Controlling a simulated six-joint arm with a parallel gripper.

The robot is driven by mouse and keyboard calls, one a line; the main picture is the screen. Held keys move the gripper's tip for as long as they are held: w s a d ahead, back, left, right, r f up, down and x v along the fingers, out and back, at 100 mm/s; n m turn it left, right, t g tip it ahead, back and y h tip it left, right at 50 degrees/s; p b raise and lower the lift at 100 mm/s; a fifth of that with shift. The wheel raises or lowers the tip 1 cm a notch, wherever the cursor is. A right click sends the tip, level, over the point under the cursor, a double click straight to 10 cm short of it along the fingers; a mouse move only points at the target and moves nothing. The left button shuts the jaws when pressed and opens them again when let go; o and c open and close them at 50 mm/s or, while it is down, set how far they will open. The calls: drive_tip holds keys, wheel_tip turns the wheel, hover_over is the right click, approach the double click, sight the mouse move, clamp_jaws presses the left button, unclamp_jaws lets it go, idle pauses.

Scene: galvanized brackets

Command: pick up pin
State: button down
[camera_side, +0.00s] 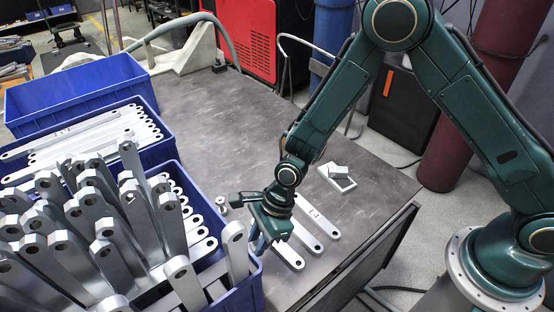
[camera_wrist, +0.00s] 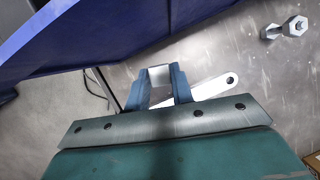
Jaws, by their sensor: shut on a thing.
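My gripper (camera_wrist: 160,80) points down over the table beside the blue crate in the side view (camera_side: 261,240). Its two blue fingers are shut on a small pale metal piece, the pin (camera_wrist: 160,74), of which only a flat face shows between the fingers. In the side view the crate and gripper hide the held pin. Loose hex-headed metal pieces (camera_wrist: 284,28) lie on the table at the upper right of the wrist view. They also show as small pieces left of my gripper in the side view (camera_side: 221,205).
A blue crate of upright galvanized bars (camera_side: 258,288) stands close left of my gripper; its wall (camera_wrist: 60,45) fills the wrist view's upper left. A flat bar (camera_side: 290,255) lies beside the gripper. A white block (camera_side: 337,178) lies further right. The table's far middle is clear.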

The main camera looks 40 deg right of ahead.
wheel_tip(320, 180, up, 14)
drive_tip(key=shift+r, duration=0.2)
idle(0.4)
drive_tip(key=shift+w, duration=0.15)
idle(0.3)
